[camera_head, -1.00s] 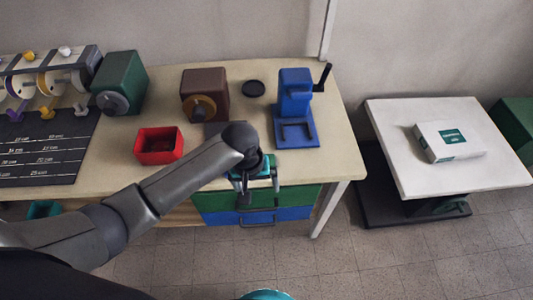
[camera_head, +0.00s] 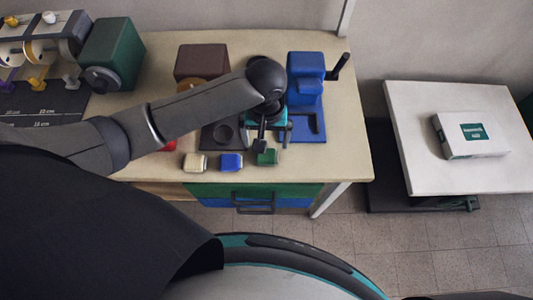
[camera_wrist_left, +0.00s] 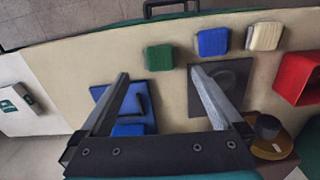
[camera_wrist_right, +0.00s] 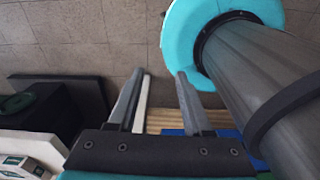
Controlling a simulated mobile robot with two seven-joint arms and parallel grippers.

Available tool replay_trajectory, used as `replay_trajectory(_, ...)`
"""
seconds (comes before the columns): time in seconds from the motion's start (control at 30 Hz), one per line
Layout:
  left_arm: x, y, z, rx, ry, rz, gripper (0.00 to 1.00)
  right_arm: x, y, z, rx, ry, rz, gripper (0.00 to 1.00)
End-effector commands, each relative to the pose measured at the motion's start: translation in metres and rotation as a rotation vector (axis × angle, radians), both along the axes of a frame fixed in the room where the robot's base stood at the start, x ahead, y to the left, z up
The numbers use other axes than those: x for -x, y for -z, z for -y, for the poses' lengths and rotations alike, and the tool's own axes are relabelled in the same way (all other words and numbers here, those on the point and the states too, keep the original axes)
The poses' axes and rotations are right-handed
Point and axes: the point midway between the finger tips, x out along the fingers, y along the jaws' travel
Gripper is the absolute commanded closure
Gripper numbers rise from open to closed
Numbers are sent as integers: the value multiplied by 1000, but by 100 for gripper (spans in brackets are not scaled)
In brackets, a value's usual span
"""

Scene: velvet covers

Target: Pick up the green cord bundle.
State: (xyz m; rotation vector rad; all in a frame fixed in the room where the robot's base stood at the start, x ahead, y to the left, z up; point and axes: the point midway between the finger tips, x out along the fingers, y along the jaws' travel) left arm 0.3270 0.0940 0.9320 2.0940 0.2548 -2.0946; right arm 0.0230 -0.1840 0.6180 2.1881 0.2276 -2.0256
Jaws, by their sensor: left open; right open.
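The green cord bundle (camera_head: 267,157) lies near the front edge of the workbench, at the right end of a row with a blue bundle (camera_head: 231,162) and a cream bundle (camera_head: 195,162). My left gripper (camera_head: 270,140) is open and empty above the bench, just behind the green bundle in the head view. In the left wrist view the green bundle (camera_wrist_left: 159,58) shows just beyond the open fingertips (camera_wrist_left: 158,75), apart from them. My right gripper (camera_wrist_right: 160,75) is open and empty, with floor beyond it.
A blue hand-crank device (camera_head: 305,85) stands right of my left gripper. A brown machine (camera_head: 203,62) stands behind my forearm. The red bin (camera_wrist_left: 300,78) is left of the bundles in the head view. A white table (camera_head: 470,178) holds a box (camera_head: 470,135).

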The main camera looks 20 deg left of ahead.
Motion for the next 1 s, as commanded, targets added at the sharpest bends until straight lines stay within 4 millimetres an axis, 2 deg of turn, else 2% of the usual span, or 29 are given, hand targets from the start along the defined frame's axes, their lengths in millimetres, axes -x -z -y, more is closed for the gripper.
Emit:
replay_trajectory(0.03, 0, 13, 0, -2, -1, -1, 0, 3, 5, 0, 1, -1, -5, 50)
replay_trajectory(0.1, 0, 25, 0, -1, 0, -1, 0, 3, 8, 1, 1, -1, -5, 50)
replay_trajectory(0.43, 0, 52, 0, 0, 1, 1, 0, -13, 13, 4, 4, -3, 20, 50)
replay_trajectory(0.7, 1, 90, 0, 0, 1, 2, 0, -13, 24, 4, 5, -1, 21, 50)
replay_trajectory(1.0, 1, 94, -1, 1, 1, 3, 0, -13, 24, 5, 6, 0, 22, 50)
